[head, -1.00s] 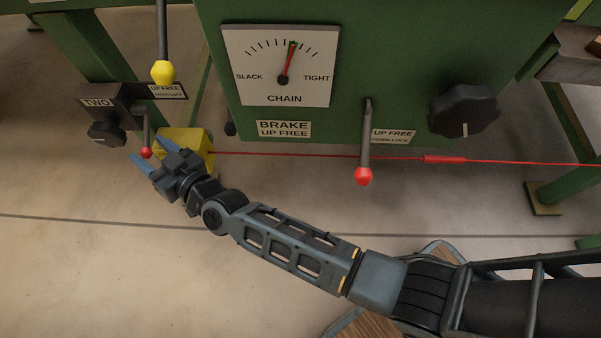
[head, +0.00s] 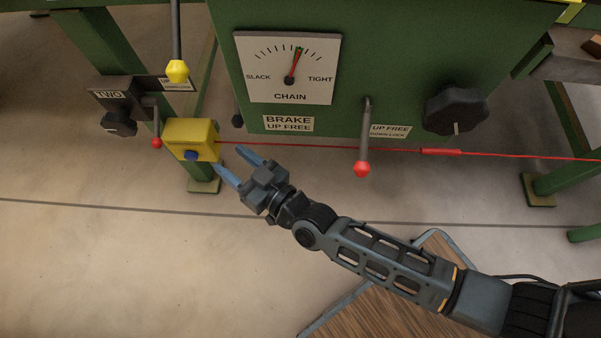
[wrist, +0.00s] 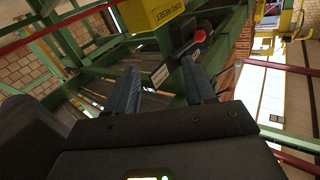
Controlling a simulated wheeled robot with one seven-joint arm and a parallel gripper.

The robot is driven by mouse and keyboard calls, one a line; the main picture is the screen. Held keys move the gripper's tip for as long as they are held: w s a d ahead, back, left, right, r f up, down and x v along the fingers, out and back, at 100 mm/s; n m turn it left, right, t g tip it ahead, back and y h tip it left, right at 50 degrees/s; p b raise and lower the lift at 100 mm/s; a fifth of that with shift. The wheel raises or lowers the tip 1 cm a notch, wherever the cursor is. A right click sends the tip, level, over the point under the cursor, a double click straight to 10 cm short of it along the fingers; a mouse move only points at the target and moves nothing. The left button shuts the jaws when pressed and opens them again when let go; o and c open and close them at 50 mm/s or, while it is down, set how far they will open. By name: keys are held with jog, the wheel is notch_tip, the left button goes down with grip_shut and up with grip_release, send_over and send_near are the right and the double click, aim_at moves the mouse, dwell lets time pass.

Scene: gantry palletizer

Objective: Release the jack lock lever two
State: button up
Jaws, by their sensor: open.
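The jack lock lever two (head: 156,122) hangs down from the dark box marked TWO (head: 120,92), with a red knob (head: 156,142) at its lower end. Its label (head: 178,84) is partly hidden behind the yellow-tipped rod. My gripper (head: 230,160) is open and empty, to the right of the lever and slightly lower, apart from it. The yellow box (head: 200,135) stands between them in the head view. In the wrist view a red knob (wrist: 199,37) shows beyond the open fingers (wrist: 160,66), near the yellow box marked CORD RESET (wrist: 148,12).
A red cord (head: 320,147) runs right from the yellow box, just above my gripper. A second red-knobbed lever (head: 364,140), the brake, hangs on the green housing (head: 400,45). Black knobs (head: 455,110) and a yellow-tipped rod (head: 177,70) stick out.

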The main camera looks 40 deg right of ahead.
jog(key=s+d+r+h, duration=0.1)
jog(key=s+d, duration=0.7)
jog(key=s, duration=0.2)
jog(key=shift+s+d+r+g, duration=0.3)
jog(key=shift+s+d+r, duration=0.05)
jog(key=shift+s+r, duration=0.05)
jog(key=shift+c, duration=0.2)
